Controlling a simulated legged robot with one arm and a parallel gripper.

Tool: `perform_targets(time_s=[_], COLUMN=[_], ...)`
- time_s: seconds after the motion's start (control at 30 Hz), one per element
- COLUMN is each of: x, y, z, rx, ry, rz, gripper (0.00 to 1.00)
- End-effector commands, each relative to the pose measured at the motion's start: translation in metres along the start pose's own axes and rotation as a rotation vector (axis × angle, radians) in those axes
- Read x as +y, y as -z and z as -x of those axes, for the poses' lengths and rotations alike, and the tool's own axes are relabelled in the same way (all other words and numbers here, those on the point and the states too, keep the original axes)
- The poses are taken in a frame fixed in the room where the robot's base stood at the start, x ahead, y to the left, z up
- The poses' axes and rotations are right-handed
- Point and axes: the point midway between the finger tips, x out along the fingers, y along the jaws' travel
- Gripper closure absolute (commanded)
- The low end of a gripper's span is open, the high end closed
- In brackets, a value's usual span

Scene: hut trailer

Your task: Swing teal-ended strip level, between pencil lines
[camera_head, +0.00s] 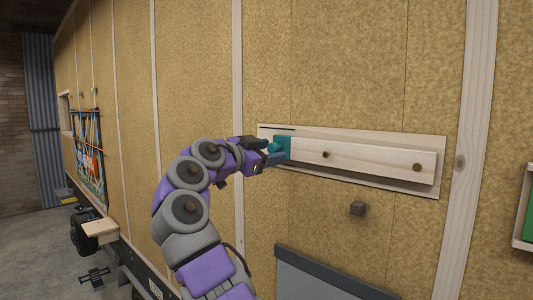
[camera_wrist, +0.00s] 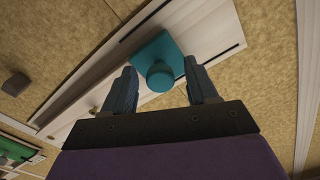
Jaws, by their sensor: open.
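The pale wooden strip (camera_head: 375,160) lies across a pale backing board (camera_head: 441,150) on the wall, looking roughly parallel to it. Its left end is a teal block (camera_head: 283,142) with a round teal knob, clear in the wrist view (camera_wrist: 160,76). Two dark lines show on the board in the wrist view, one on each side of the teal end; the right one (camera_wrist: 229,49) is clearer. In the head view one line (camera_head: 279,129) shows above the teal end; the other is hidden. My gripper (camera_head: 267,152) is open, its fingers (camera_wrist: 161,88) on either side of the knob, with gaps visible.
A small brown block (camera_head: 357,208) sticks out from the wall below the board. A grey panel (camera_head: 325,278) is lower down, and a green-faced framed piece (camera_head: 527,212) is at the right edge. The wall above the board is clear.

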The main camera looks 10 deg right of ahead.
Motion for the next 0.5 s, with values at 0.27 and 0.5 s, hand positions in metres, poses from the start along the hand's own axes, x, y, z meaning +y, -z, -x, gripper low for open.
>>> perform_targets(time_s=[0.27, 0.5], x=[-0.001, -0.001], y=[0.000, -0.001], z=[0.014, 0.063], rx=[0.001, 0.001], ry=[0.002, 0.003], rz=[-0.001, 0.000], gripper=[0.42, 0.42])
